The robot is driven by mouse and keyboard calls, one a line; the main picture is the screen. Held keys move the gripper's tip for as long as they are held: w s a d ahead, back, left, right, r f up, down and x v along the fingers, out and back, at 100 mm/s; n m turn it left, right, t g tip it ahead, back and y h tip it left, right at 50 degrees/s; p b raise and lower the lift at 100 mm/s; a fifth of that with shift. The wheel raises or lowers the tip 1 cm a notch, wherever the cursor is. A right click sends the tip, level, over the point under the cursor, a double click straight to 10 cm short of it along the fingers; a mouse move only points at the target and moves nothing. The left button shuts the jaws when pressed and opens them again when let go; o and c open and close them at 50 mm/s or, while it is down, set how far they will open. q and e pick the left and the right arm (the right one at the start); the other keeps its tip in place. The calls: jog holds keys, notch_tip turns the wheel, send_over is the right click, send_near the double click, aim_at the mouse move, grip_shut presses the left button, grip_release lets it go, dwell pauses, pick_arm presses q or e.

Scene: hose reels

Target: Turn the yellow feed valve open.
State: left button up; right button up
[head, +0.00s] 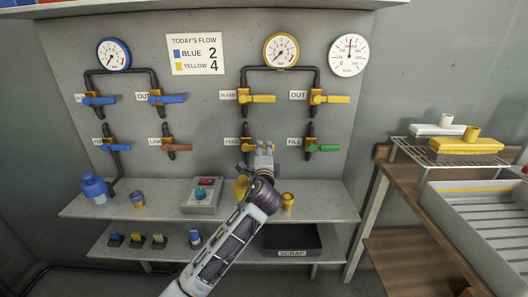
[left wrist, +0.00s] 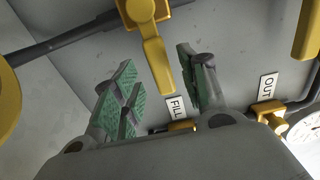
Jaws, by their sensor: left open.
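The yellow feed valve (head: 246,143) is on the grey wall panel in the lower row, right of its partly readable label (head: 231,141). My left gripper (head: 264,148) is in front of it and hides most of its handle in the head view. In the left wrist view a yellow handle (left wrist: 156,66) hangs from a brass-coloured valve body (left wrist: 143,12) and lies between the open, green-padded fingers of the left gripper (left wrist: 160,84). Whether a pad touches the handle I cannot tell. My right gripper is not in view.
The green-handled FILL valve (head: 323,148) is just right of the gripper. Two yellow-handled valves, left (head: 262,99) and OUT (head: 330,99), are above. A grey button box (head: 202,197) and a brass fitting (head: 288,201) stand on the shelf (head: 330,208) below.

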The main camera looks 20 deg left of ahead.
pick_arm(q)
jog(key=shift+x, duration=1.3)
grip_shut()
